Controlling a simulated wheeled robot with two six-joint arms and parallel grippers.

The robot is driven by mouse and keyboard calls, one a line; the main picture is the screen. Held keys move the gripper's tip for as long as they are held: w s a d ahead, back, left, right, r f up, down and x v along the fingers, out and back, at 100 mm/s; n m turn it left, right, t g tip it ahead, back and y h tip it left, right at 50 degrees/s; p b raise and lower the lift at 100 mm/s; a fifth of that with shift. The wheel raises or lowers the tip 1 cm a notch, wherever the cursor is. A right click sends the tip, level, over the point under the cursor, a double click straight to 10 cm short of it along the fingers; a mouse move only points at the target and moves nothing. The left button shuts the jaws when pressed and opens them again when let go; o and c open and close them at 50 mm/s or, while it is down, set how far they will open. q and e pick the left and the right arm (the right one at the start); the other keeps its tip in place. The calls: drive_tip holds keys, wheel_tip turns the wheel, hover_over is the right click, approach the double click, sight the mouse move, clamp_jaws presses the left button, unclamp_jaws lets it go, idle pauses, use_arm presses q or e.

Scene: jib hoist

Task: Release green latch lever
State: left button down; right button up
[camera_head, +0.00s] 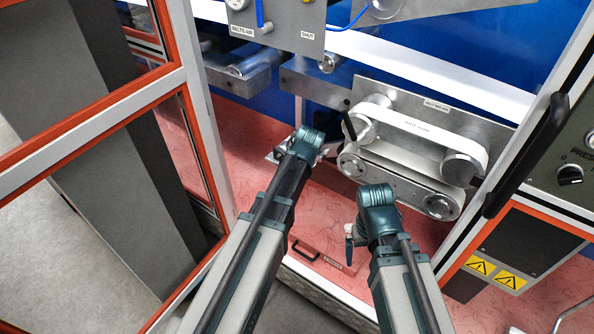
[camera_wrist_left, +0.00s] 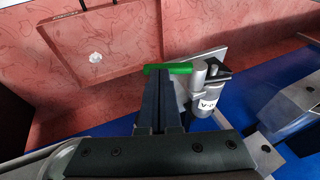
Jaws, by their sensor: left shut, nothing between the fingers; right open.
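The green latch lever (camera_wrist_left: 168,69) shows in the left wrist view as a short green bar, lying roughly level. Its right end meets a grey metal cylinder, the latch body (camera_wrist_left: 205,92), on a pale plate. My left gripper (camera_wrist_left: 160,76) is shut and empty. Its fingertips lie just below the lever in the picture; I cannot tell whether they touch it. In the head view I cannot make out the green lever, and my left wrist blocks part of that area. My right gripper (camera_head: 349,240) is open and empty, low over the red floor panel.
A belt unit with rollers (camera_head: 415,150) stands right of my left gripper. An orange-and-white door frame (camera_head: 100,118) is at the left. A black handle (camera_head: 305,252) sits on the red panel (camera_head: 325,215). A control panel (camera_head: 570,150) with a black grab bar (camera_head: 525,155) is at the right.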

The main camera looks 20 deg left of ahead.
use_arm(q)
wheel_tip(320, 180, down, 6)
drive_tip(key=a+m+t+y+b, duration=0.1)
drive_tip(key=t+y+b, duration=0.3)
drive_tip(key=b, duration=1.4)
drive_tip(key=y, duration=0.4)
drive_tip(key=shift+w+a+m+y, duration=0.25)
drive_tip(key=shift+w+m+y, duration=0.05)
drive_tip(key=shift+m+y, duration=0.1)
use_arm(e)
wheel_tip(320, 180, down, 19)
use_arm(q)
drive_tip(key=shift+w+a+f, duration=0.1)
drive_tip(key=shift+a+f, duration=0.15)
use_arm(e)
drive_tip(key=shift+d+f, duration=0.15)
drive_tip(key=shift+f, duration=0.1)
drive_tip(key=shift+d+r, duration=0.1)
